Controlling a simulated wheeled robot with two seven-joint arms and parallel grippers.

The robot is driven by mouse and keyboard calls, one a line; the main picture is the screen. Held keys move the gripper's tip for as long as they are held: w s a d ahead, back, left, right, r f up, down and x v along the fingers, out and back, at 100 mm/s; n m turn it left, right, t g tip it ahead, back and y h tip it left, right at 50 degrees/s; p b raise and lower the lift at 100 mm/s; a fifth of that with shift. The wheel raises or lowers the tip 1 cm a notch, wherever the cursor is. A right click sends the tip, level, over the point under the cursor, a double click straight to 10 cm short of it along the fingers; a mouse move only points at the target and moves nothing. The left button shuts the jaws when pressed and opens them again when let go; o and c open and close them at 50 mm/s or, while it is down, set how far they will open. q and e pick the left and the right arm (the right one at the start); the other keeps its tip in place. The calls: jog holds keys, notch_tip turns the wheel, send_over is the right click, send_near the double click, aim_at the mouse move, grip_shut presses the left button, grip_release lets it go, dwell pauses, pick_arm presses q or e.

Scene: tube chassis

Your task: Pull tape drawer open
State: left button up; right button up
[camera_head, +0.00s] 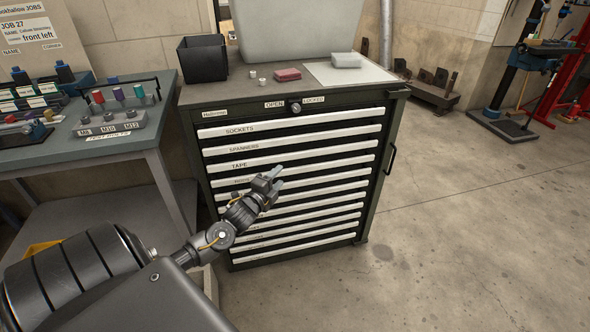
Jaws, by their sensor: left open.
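The dark green tool cabinet (193,150) stands in the middle, with a stack of drawers with pale full-width pulls. The tape drawer (330,154) is third from the top, labelled TAPE, and looks shut, flush with the others. My left gripper (281,176) is open and empty, reaching in from the lower left. The arm hides parts of the lower drawers and labels. My right gripper is not in view.
A lock knob (296,107) sits between OPEN and LOCKED labels; its setting is unclear. A black bin (203,59), a red block (287,75) and a grey block (346,60) are on the cabinet top. A workbench (60,150) stands left.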

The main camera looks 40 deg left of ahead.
aim_at(296, 156)
pick_arm(q)
jog(key=w, duration=0.3)
jog(key=w+a, duration=0.1)
jog(key=w, duration=0.3)
jog(key=w+r, duration=0.1)
jog(key=w, duration=0.2)
jog(key=shift+w+a+b, duration=0.15)
jog(key=shift+a+b, duration=0.15)
jog(key=shift+b, duration=0.1)
jog(key=shift+w, duration=0.25)
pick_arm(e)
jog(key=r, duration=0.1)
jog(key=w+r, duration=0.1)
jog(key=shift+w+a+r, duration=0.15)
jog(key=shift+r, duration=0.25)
